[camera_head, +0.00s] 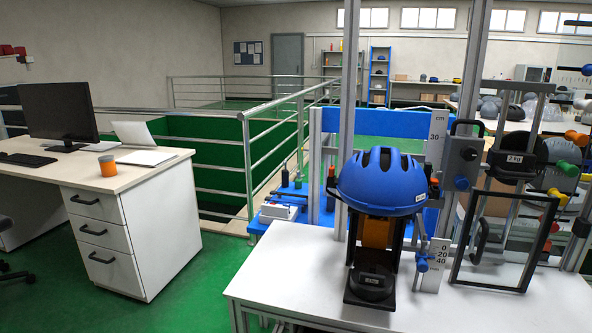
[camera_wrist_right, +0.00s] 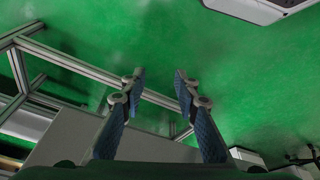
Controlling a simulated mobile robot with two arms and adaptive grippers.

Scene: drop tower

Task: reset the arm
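My right gripper (camera_wrist_right: 160,80) shows in the right wrist view with its two fingers apart and nothing between them. It hangs over the green floor, near a metal frame. My left gripper does not show in either view. In the head view, neither of my arms is visible. A blue helmet (camera_head: 383,182) sits on a dark stand with an orange part on the white table (camera_head: 285,262) of the drop tower.
The drop tower's metal uprights (camera_head: 349,100) rise behind the helmet. A framed clear panel (camera_head: 503,240) stands to its right. A desk (camera_head: 135,180) with a monitor (camera_head: 60,112) is at the left. Railings (camera_head: 247,165) run behind. Green floor between desk and table is free.

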